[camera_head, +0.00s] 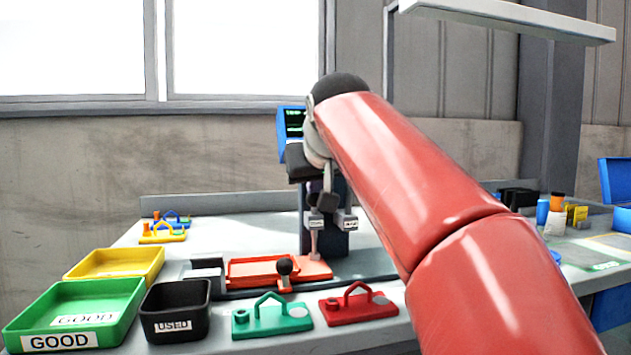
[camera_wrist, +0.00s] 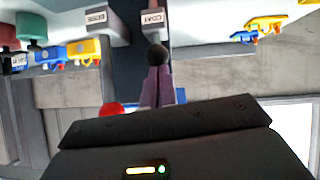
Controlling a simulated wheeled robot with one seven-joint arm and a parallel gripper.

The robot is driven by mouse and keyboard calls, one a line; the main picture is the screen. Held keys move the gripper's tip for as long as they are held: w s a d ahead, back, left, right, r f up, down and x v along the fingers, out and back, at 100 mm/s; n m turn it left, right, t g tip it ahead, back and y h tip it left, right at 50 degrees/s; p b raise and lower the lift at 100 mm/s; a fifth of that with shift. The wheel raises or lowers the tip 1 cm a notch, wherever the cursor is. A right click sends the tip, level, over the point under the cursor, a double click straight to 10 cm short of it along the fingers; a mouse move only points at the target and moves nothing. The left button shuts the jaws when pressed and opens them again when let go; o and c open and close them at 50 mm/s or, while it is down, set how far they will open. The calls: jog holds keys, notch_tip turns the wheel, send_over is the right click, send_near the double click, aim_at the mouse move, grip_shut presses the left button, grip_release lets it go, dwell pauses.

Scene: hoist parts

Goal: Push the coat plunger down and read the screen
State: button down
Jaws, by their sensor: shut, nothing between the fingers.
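The test station (camera_head: 340,240) stands on the bench with two white-labelled blocks on its front. The blue-framed screen (camera_head: 292,123) shows green text, too small to read and partly hidden by my arm.
An orange fixture (camera_head: 265,270) with a black-knobbed lever (camera_head: 285,268) sits below the station. A green part (camera_head: 271,318) and red part (camera_head: 358,306) lie in front. The GOOD tray (camera_head: 95,310), USED bin (camera_head: 176,310) and yellow tray (camera_head: 115,263) stand left. A red ball (camera_wrist: 111,109) is near my fingers.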

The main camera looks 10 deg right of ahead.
jog(key=shift+w+f, duration=0.2)
jog(key=shift+f, duration=0.2)
jog(key=s+a+r+p, duration=0.1)
jog(key=s+r+p, duration=0.4)
jog(key=s+r, duration=0.4)
jog(key=shift+r, duration=0.75)
jog(key=shift+s, duration=0.1)
